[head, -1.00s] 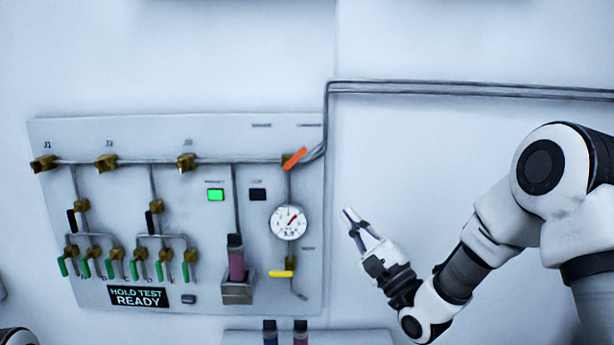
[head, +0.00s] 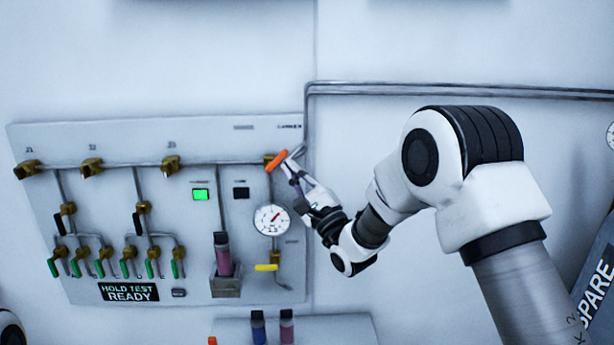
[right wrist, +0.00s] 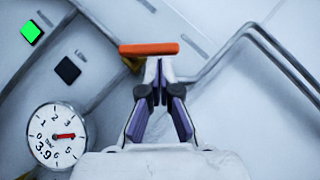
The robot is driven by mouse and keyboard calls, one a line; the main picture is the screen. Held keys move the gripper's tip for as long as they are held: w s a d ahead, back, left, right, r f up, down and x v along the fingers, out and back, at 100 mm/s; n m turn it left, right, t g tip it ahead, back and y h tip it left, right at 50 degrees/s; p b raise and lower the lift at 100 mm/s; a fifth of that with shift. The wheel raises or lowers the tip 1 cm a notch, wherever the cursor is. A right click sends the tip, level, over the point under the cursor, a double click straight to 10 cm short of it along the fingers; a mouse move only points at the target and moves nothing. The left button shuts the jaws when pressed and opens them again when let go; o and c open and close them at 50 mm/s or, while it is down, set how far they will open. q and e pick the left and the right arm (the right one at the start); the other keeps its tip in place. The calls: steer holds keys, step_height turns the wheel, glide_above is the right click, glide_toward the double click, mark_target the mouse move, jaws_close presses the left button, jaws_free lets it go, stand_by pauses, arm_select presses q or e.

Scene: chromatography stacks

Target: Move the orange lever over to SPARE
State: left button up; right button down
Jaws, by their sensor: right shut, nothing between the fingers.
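The orange lever (head: 277,161) sits on a brass valve at the upper right of the wall panel, tilted up to the right in the head view. It lies across the top of the fingers in the right wrist view (right wrist: 149,48). My right gripper (head: 286,168) is shut and empty, its tips right at the lever, just below it in the wrist view (right wrist: 158,64). I cannot tell whether they touch. Small labels above the lever are too blurred to read. My left gripper is out of view.
A round gauge (head: 271,220) and a yellow lever (head: 266,268) are below the orange lever. A green light (head: 201,194) and several green levers are further left. Steel pipes (head: 450,92) run right from the panel. A shelf (head: 345,328) with vials is below.

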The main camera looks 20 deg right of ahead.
steer(key=shift+a+r, duration=0.15)
steer(key=shift+r, duration=0.1)
stand_by(0.3)
